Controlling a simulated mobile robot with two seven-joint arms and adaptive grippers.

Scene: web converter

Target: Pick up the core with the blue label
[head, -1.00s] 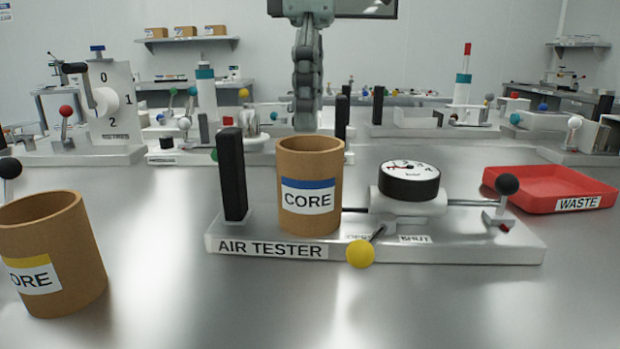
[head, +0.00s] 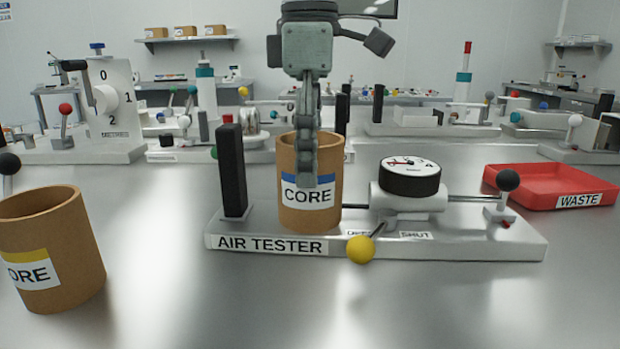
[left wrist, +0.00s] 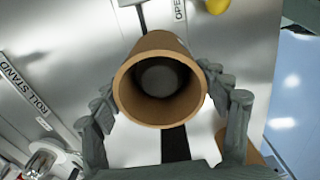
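The brown core with the blue label (head: 292,212) stands upright on the air tester (head: 470,246), between a black post and the gauge. In the left wrist view its open end (left wrist: 127,88) faces the camera. My left gripper (head: 306,172) points down over this core, with one finger in front of it, partly covering the label. In the left wrist view my left gripper's fingers (left wrist: 160,88) are spread on both sides of the core. I cannot tell whether they touch it. My right gripper is not in view.
A core with a yellow label (head: 68,250) stands at the left front. The black post (head: 231,170) and the gauge (head: 410,177) flank the blue-label core. A yellow-knobbed lever (head: 360,249) projects in front. A red waste tray (head: 545,200) lies right.

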